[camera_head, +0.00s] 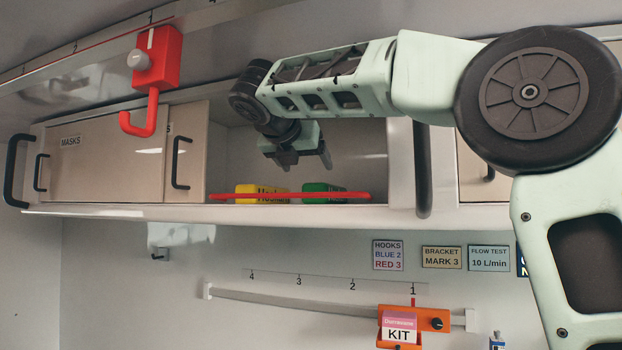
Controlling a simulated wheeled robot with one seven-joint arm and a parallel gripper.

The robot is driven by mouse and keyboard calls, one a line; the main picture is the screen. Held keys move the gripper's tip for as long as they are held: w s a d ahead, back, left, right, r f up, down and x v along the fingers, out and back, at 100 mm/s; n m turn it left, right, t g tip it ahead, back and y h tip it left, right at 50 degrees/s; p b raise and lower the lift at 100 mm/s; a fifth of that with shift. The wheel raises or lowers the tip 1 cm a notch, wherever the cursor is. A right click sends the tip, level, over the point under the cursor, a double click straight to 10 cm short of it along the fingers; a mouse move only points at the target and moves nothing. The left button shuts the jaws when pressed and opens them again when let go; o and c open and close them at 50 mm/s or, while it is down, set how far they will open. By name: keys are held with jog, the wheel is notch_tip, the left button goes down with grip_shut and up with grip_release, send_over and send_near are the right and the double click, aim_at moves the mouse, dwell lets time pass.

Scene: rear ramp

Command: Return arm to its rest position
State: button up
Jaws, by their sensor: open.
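My gripper (298,160) hangs from the end of my arm, in front of the open compartment of the overhead cabinet (130,212). Its two dark fingers point down and are apart, with nothing seen between them. My arm reaches in from the right side of the picture and bends down at the wrist.
A red hook (152,75) hangs from the numbered upper rail at the left. Cabinet doors (103,165) with dark handles flank the opening. Below, an orange bracket (432,320) with a pink-labelled kit (399,328) sits on the lower rail (290,299). Labels (388,255) are on the wall.

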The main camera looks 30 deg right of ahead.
jog(key=shift+s+a+r, duration=0.2)
jog(key=shift+s+a, duration=0.05)
jog(key=shift+a, duration=0.05)
jog(key=shift+f, duration=0.1)
dwell(0.5)
